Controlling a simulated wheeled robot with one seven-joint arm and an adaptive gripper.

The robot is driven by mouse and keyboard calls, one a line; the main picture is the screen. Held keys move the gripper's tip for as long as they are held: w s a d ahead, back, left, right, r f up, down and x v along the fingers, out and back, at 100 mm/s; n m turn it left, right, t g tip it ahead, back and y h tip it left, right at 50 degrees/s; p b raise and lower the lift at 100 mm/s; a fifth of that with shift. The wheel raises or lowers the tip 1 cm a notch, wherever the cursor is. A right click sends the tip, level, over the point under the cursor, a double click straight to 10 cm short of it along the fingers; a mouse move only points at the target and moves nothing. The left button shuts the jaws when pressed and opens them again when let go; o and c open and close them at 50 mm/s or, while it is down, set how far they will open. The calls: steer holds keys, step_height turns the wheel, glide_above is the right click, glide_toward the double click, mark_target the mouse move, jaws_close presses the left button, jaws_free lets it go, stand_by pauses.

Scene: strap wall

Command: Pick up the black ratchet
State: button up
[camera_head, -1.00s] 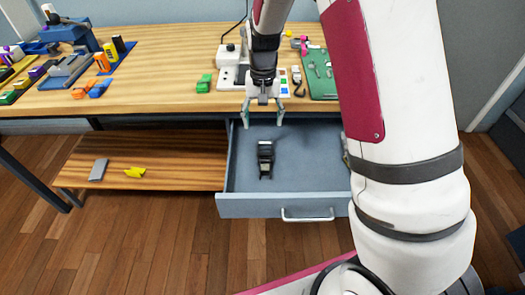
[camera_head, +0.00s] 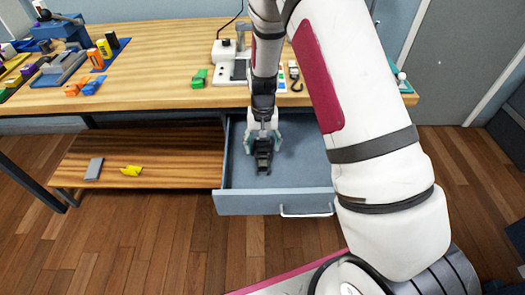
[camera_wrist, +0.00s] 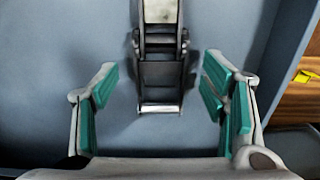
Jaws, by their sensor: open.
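The black ratchet (camera_head: 263,160) lies on the floor of the open grey drawer (camera_head: 275,203). In the wrist view the ratchet (camera_wrist: 160,75) runs lengthwise up the middle, with a metallic bar at its near end and a pale metal part at the top. My gripper (camera_head: 263,146) is down in the drawer at the ratchet's far end. In the wrist view my gripper (camera_wrist: 160,100) is open, with green pads on either side of the ratchet and a gap on both sides. The pads do not appear to touch it.
The drawer walls surround my gripper, and the workbench top (camera_head: 150,75) overhangs behind. A lower shelf (camera_head: 110,180) to the left holds a grey block (camera_head: 94,169) and a yellow piece (camera_head: 131,171). A green block (camera_head: 199,78) sits on the bench.

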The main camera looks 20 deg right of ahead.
steer(key=shift+f, duration=0.55)
steer(key=c, duration=1.4)
steer(key=shift+c, duration=0.2)
steer(key=shift+r, duration=0.15)
